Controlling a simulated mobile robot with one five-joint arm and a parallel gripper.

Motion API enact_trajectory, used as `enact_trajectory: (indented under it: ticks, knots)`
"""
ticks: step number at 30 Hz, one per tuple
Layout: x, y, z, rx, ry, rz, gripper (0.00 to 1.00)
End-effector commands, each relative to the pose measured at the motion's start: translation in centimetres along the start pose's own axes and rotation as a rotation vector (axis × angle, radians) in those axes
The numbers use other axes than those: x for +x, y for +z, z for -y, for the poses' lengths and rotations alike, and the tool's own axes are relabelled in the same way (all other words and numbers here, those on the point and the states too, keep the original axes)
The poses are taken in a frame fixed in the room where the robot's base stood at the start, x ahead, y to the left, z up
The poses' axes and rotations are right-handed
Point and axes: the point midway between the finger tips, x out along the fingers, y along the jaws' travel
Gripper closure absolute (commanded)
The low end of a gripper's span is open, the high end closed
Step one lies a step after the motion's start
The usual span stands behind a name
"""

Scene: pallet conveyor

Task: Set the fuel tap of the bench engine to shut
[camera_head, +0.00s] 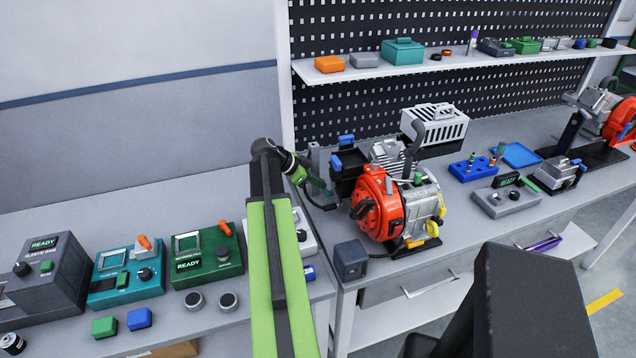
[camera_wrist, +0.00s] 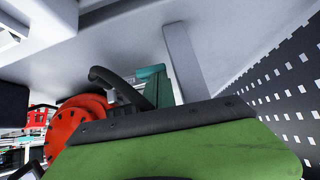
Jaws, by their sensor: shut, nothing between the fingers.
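The bench engine (camera_head: 385,205) stands on the grey bench right of my arm in the head view, with a red-orange round cover, a silver body and a black-and-blue part on its left side. In the wrist view its red cover (camera_wrist: 72,122) shows at the left edge of my gripper. Small blue and yellow parts sit on the engine, but I cannot tell which one is the fuel tap or how it is set. My gripper (camera_head: 322,188) is shut and empty, close to the engine's left side. Whether it touches the engine is not clear.
A dark grey box (camera_head: 350,260) stands at the bench's front edge, below the engine. Several coloured device boxes, including a green one (camera_head: 207,256), fill the left bench.

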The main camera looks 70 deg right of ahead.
Motion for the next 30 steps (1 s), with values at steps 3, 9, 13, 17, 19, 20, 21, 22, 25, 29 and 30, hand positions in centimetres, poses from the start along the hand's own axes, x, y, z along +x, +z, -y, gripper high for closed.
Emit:
enact_trajectory:
  ticks: [3,9,13,17,19,20,21,22,25,29,30]
  knots:
    - [-0.1,0.0,0.0,0.000,0.000,0.000,1.00]
    - [0.5,0.5,0.1,0.000,0.000,0.000,1.00]
    - [0.8,0.9,0.3,0.000,0.000,0.001,1.00]
    - [0.7,0.8,0.3,0.001,0.000,0.004,1.00]
    - [0.7,0.9,0.3,0.001,0.000,0.005,1.00]
    - [0.7,0.9,0.3,0.001,0.000,0.005,1.00]
    - [0.7,0.8,0.3,0.001,0.000,0.006,1.00]
    - [0.6,0.8,0.3,0.001,0.000,0.006,1.00]
    - [0.3,0.5,0.3,0.001,0.000,0.006,1.00]
    - [-0.3,-0.2,0.4,0.001,0.000,0.004,1.00]
    - [-0.5,-0.3,0.4,0.001,0.000,0.004,1.00]
